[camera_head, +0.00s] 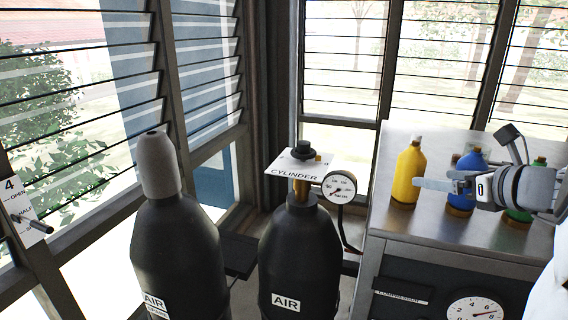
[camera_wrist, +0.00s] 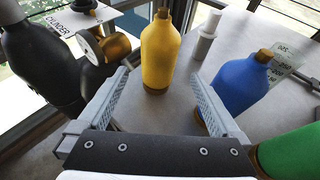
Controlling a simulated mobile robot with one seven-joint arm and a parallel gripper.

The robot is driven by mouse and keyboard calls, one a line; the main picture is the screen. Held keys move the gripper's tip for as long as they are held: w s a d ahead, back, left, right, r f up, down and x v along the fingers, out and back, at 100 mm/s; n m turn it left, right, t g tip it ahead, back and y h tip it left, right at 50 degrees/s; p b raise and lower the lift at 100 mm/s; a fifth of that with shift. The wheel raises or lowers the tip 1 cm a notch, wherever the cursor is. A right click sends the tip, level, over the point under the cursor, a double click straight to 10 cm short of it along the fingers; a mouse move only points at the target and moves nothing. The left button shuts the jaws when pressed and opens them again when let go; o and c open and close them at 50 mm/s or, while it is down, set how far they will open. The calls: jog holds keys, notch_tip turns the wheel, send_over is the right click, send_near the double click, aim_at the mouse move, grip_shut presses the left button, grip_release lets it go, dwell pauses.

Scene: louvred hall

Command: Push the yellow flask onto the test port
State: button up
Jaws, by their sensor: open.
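The yellow flask (camera_head: 408,174) stands upright on the metal bench, left of the blue flask. It also shows in the wrist view (camera_wrist: 159,55), ahead of my gripper and lined up with the gap between its fingers. My gripper (camera_head: 440,184) is open and empty, low over the bench, to the right of the yellow flask in the head view. A white stepped post (camera_wrist: 206,38) stands behind the yellow flask. I cannot tell which fitting is the test port.
The blue flask (camera_wrist: 240,82) is close beside my right finger. The green flask (camera_wrist: 292,152) is farther right. Black air cylinders (camera_head: 300,245) stand off the bench (camera_head: 410,235), one with a gauge (camera_head: 339,188). Bare bench top lies in front of the yellow flask.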

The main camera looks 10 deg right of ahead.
aim_at(410, 174)
jog(key=b+x, duration=0.2)
jog(key=x, duration=0.7)
jog(key=shift+a, duration=0.1)
jog(key=shift+c, duration=0.2)
grip_shut()
dwell(0.5)
